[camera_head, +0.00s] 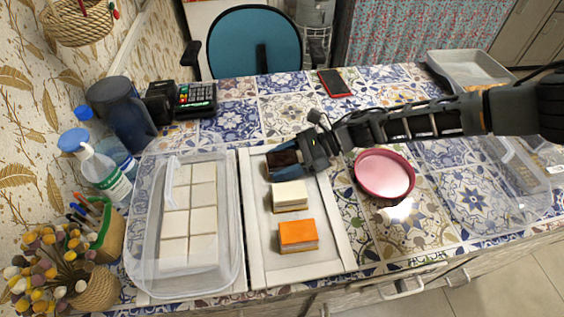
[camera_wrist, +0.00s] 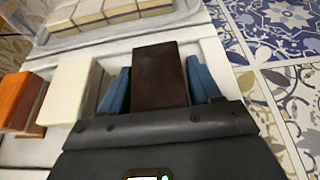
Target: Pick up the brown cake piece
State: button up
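The brown cake piece (camera_wrist: 158,75) is a dark chocolate block at the far end of a white tray (camera_head: 330,246). In the head view the brown cake piece (camera_head: 284,159) is partly covered by my gripper (camera_head: 283,161). My gripper's blue fingers stand on either side of the cake, and in the wrist view the gripper (camera_wrist: 160,85) looks open around it, with the fingers very close to its sides. Whether they touch it is hard to tell. The cake appears to rest on the tray. A white-topped piece (camera_head: 290,195) and an orange-topped piece (camera_head: 298,234) sit nearer on the same tray.
A clear plastic box (camera_head: 143,235) with several pale cake squares stands left of the tray. A pink round dish (camera_head: 384,174) lies to the right, under my arm. A card terminal (camera_head: 196,98) and a phone (camera_head: 334,83) lie farther back. Patterned tile is free between them.

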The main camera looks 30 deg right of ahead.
jog(key=c, duration=0.7)
jog(key=shift+c, duration=0.2)
